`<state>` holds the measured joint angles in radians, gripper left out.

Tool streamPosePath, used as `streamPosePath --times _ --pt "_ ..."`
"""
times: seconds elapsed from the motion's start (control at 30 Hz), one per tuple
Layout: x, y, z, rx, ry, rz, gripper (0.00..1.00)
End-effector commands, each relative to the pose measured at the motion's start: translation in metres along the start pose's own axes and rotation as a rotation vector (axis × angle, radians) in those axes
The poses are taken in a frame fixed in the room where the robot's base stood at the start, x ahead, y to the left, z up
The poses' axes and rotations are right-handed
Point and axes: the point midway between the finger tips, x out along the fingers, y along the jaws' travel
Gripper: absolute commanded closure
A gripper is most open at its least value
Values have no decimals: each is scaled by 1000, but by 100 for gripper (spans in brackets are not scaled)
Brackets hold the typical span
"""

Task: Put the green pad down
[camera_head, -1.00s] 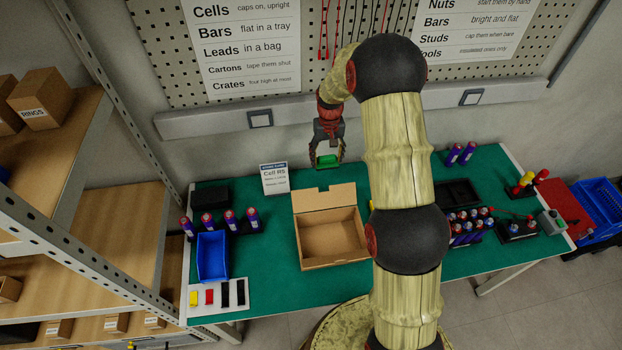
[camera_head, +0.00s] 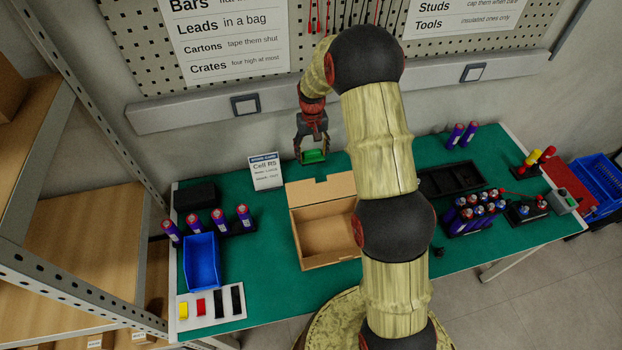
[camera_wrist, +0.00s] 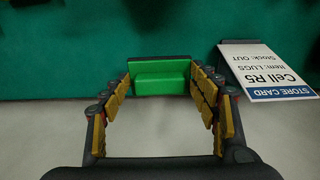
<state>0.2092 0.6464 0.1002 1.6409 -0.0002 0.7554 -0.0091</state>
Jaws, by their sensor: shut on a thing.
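The green pad (camera_head: 314,156) is between the fingers of my gripper (camera_head: 313,150), at the back of the green-topped table near the wall. In the wrist view the pad (camera_wrist: 161,77) is a bright green block with a darker top, held between the two yellow-padded fingers of my gripper (camera_wrist: 160,95). My gripper is shut on it. Whether the pad touches the table top or hangs just above it, I cannot tell. The green table top (camera_head: 270,225) lies beneath.
A store card (camera_head: 265,172) stands left of my gripper, and shows close by in the wrist view (camera_wrist: 266,70). An open cardboard box (camera_head: 327,238) is in front. A blue bin (camera_head: 202,260) and several purple cells (camera_head: 220,221) are left. A black tray (camera_head: 450,181) is right.

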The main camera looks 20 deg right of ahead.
Motion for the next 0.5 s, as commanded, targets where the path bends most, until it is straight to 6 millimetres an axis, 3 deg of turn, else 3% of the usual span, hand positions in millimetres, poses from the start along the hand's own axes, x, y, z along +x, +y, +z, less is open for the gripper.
streamPosePath --times 0.17,0.4,0.5 --pt "16 0 0 0 -2 0 66" --pt "57 0 1 0 -2 0 66" --pt "66 0 0 0 -1 0 66"
